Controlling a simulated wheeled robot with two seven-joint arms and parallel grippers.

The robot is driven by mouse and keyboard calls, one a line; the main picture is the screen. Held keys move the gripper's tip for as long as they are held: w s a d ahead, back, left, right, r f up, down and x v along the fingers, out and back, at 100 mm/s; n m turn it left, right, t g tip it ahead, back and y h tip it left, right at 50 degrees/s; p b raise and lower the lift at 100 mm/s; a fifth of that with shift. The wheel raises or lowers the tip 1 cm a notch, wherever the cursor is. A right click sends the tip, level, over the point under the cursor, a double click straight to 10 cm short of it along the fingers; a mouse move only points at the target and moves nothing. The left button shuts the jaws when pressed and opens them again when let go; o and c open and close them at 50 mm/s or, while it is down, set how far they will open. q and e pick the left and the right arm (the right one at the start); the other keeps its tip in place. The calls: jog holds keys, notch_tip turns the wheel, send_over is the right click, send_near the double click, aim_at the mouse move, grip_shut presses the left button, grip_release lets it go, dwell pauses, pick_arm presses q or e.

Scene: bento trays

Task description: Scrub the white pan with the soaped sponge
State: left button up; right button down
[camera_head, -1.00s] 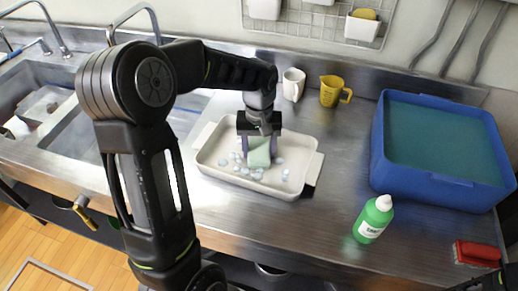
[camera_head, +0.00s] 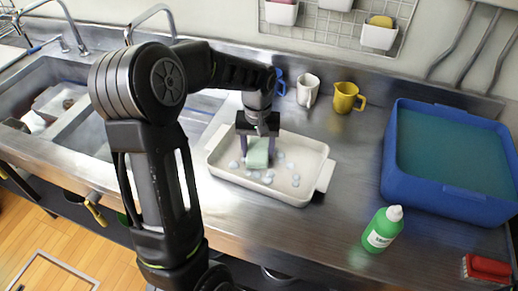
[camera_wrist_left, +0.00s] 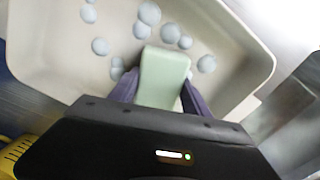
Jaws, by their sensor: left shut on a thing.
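The white pan (camera_head: 308,165) is a shallow rectangular tray with end handles, flat on the steel counter. My left gripper (camera_head: 257,157) points down into it, shut on a pale green sponge (camera_head: 257,148). The sponge is low in the pan, left of its middle; its contact with the floor is hard to see. In the left wrist view the sponge (camera_wrist_left: 163,78) sits between two purple fingers. Several pale grey-blue blobs (camera_head: 267,177) lie scattered on the pan floor around it. My right gripper is not in view.
A green bottle (camera_head: 382,229) stands front right of the pan. A blue tub (camera_head: 440,200) of water is at the right, a red brush (camera_head: 487,268) before it. A white mug (camera_head: 308,90), yellow jug (camera_head: 346,98) and partly hidden blue mug (camera_head: 280,84) stand behind. Sinks are left.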

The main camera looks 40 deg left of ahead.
aim_at(258, 149)
pick_arm(q)
jog(key=shift+r+p, duration=1.95)
jog(key=shift+r, duration=0.95)
jog(key=shift+r+p, duration=1.15)
jog(key=shift+r, duration=0.45)
jog(key=shift+f, duration=0.1)
jog(key=shift+w+d, duration=0.25)
jog(key=shift+d, duration=0.1)
jog(key=w+d+m, duration=0.2)
jog(key=d, duration=0.3)
jog(key=w+d+m, duration=0.2)
jog(key=d, duration=0.4)
jog(key=w+d+m, duration=0.2)
jog(key=d, duration=0.3)
jog(key=shift+w+d+f+m, duration=0.1)
jog(key=shift+w+d+m, duration=0.2)
jog(key=shift+w, duration=0.05)
